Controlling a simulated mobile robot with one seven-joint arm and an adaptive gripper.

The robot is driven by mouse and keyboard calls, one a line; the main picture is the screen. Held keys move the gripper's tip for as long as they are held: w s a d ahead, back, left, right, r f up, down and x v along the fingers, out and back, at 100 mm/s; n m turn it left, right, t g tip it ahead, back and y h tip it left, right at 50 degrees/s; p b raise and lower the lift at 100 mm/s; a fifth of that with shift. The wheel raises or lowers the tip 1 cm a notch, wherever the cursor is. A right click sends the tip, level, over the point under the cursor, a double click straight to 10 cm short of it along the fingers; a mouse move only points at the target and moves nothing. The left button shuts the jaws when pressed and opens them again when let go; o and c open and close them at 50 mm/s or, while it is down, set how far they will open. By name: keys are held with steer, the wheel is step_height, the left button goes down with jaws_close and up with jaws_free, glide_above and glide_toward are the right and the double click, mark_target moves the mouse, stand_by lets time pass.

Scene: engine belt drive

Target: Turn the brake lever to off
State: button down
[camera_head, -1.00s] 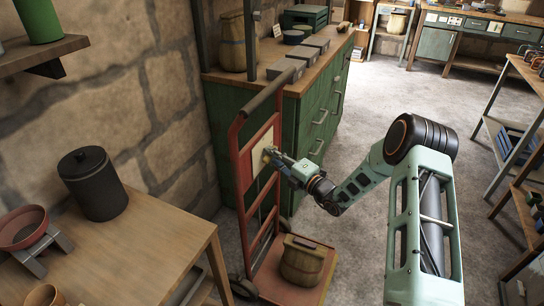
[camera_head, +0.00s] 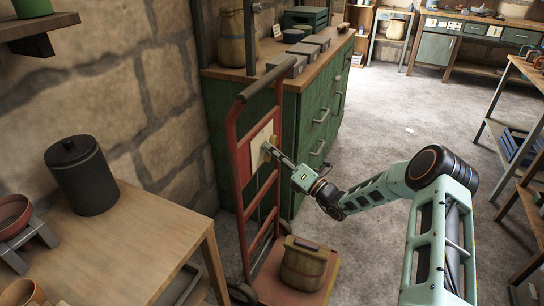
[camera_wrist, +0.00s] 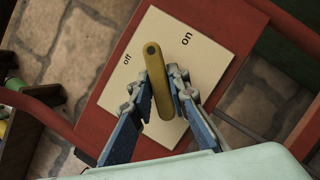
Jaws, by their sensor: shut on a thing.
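The brake lever is a yellow bar with a hole in one end (camera_wrist: 152,58). It lies over a cream plate (camera_wrist: 205,65) marked "off" at left and "on" at right in the wrist view. The lever's holed end sits between the two words. My gripper (camera_wrist: 166,92) has one finger on each side of the lever and is shut on it. In the head view my gripper (camera_head: 270,150) reaches the plate (camera_head: 258,143) on the red hand truck (camera_head: 234,160); the lever is too small there to make out.
A bag (camera_head: 303,262) sits on the truck's base. A green cabinet (camera_head: 313,130) stands behind it. A wooden table (camera_head: 140,235) with a black canister (camera_head: 82,175) is at left. Shelves (camera_head: 515,150) stand at right, with open floor between.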

steer(key=n+y+b, duration=0.1)
steer(key=n, duration=0.1)
steer(key=n+g+b, duration=0.1)
steer(key=n, duration=0.2)
steer(key=n+g+y+b, duration=0.1)
steer(key=n+b, duration=0.1)
steer(key=shift+w+f+y, duration=0.1)
steer(key=shift+f+y, duration=0.15)
steer(key=shift+y, duration=0.05)
steer(key=shift+r+n+g+y+b, duration=0.1)
steer(key=shift+n+g+y+b, duration=0.35)
steer(key=shift+n, duration=0.85)
steer(key=shift+n+g+y+b, duration=0.15)
steer(key=shift+n+g+b, duration=0.6)
steer(key=shift+n, duration=0.85)
steer(key=c, duration=1.9)
jaws_free()
steer(key=shift+r, duration=0.1)
steer(key=shift+d, duration=0.1)
steer(key=v, duration=1.2)
steer(key=shift+w, duration=0.15)
